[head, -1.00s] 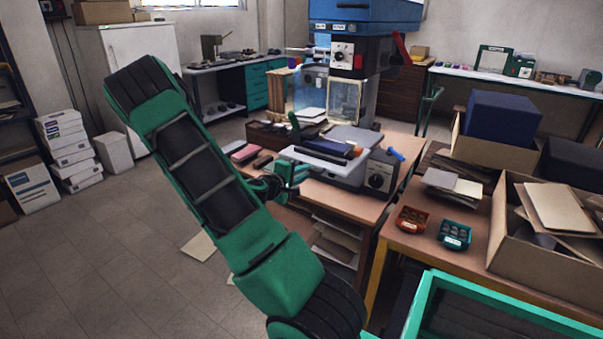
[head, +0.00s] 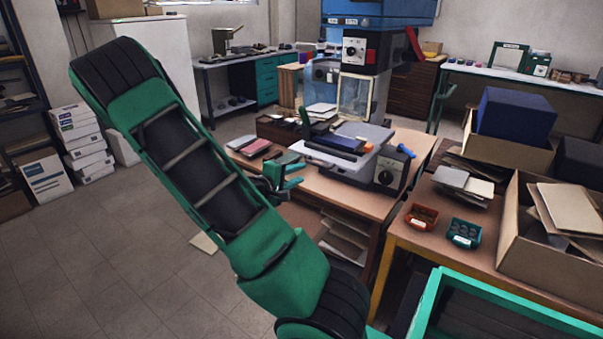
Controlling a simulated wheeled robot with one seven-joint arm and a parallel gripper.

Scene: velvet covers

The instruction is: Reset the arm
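My arm, green with black joints, rises across the left and middle of the head view. My gripper (head: 292,176) hangs partly behind the forearm, in front of the left part of the work table (head: 405,155). The wrist is partly hidden by the forearm.
A blue-topped press (head: 375,12) stands on the work table. At right, a second table holds a red tray (head: 422,217), a teal tray (head: 464,233) and an open cardboard box (head: 535,250). Stacked white boxes (head: 85,140) stand at left. The floor (head: 110,245) at lower left is clear.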

